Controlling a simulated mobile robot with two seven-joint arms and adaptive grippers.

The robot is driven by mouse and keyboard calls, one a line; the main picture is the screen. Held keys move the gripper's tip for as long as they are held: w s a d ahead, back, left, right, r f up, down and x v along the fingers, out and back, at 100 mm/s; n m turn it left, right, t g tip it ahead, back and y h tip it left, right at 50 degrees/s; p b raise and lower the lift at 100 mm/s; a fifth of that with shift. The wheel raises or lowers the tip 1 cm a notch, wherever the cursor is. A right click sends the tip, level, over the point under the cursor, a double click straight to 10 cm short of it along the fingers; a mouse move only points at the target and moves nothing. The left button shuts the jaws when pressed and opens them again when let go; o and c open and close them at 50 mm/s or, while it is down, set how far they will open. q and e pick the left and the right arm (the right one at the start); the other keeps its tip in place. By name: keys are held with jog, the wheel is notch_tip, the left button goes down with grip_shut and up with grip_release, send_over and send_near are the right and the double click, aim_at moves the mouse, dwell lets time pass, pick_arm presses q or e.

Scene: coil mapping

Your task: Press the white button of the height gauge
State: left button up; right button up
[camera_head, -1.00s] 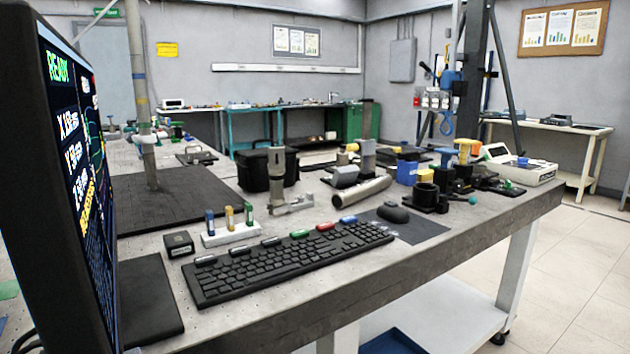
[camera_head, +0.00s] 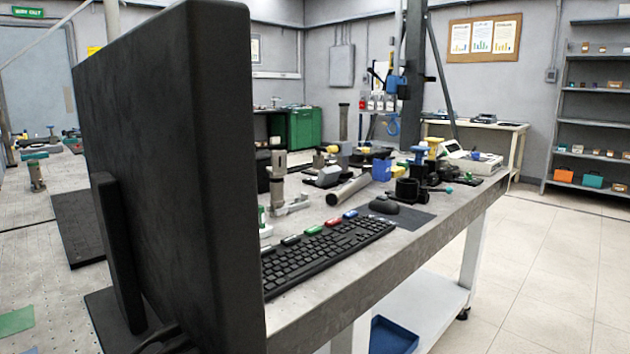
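Neither of my grippers is in view. I cannot clearly tell which thing is the height gauge, and no white button can be made out. A small upright grey metal instrument (camera_head: 279,178) with a flat foot stands on the table behind the keyboard, just right of the monitor. A taller dark grey column (camera_head: 343,122) rises farther back among the tools. Both are small at this distance. The monitor hides part of the table behind it.
A large black monitor (camera_head: 165,170) stands close at left, its back towards me. A black keyboard (camera_head: 325,252) and mouse (camera_head: 384,205) lie near the worktable's (camera_head: 350,290) front edge. Tools crowd its far end. The tiled floor (camera_head: 545,265) at right is clear.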

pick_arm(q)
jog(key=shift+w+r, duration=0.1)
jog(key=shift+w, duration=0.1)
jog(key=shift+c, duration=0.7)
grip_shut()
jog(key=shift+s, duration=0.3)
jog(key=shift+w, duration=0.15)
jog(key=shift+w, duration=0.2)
